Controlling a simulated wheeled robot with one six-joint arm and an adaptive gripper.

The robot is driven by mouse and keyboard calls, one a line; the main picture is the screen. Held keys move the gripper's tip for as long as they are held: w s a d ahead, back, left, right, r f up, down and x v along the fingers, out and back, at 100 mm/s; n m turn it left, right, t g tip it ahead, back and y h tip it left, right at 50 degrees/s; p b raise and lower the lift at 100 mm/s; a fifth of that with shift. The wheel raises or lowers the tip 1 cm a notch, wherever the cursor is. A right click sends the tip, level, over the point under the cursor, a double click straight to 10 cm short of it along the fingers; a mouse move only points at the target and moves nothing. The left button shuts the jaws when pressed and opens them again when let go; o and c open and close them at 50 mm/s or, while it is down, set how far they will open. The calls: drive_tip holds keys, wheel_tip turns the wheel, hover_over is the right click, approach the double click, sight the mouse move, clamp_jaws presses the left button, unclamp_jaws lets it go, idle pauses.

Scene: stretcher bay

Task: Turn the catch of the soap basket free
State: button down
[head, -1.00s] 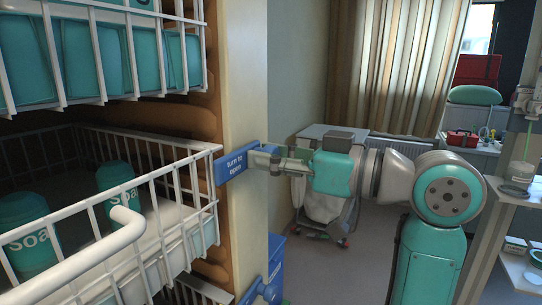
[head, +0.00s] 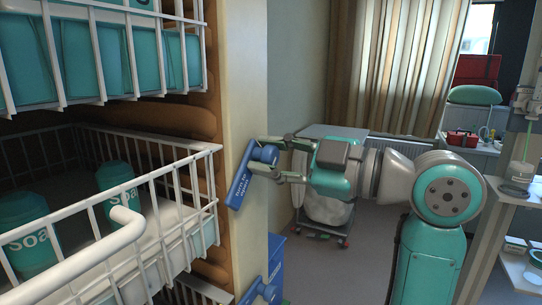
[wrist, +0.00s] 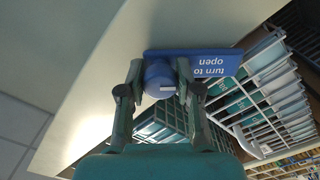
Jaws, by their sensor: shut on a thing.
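The catch is a blue bar (head: 240,182) lettered "turn to open", with a round blue knob (head: 266,154) at one end. It sits on the pale post beside the wire soap basket (head: 195,158) and stands steeply tilted in the head view. My gripper (head: 268,158) reaches in from the right and is shut on the knob, one finger on either side. In the wrist view the knob (wrist: 160,80) is between both fingertips, and the bar (wrist: 215,64) extends to the right of it. Teal soap containers (head: 117,182) stand in the basket.
Another wire basket (head: 100,85) with teal contents is above. A second blue catch (head: 270,285) is lower on the post. A trolley (head: 328,205) stands behind my gripper, and a shelf stand (head: 515,190) is at the right. Floor shows between them.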

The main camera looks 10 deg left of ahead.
drive_tip(key=n, duration=0.4)
drive_tip(key=shift+n, duration=0.3)
drive_tip(key=n, duration=0.4)
drive_tip(key=shift+n, duration=0.3)
drive_tip(key=c, duration=0.8)
unclamp_jaws()
drive_tip(key=shift+o, duration=0.2)
drive_tip(key=shift+d, duration=0.1)
drive_tip(key=v, duration=1.1)
drive_tip(key=shift+s+d, duration=0.15)
drive_tip(key=shift+d, duration=0.25)
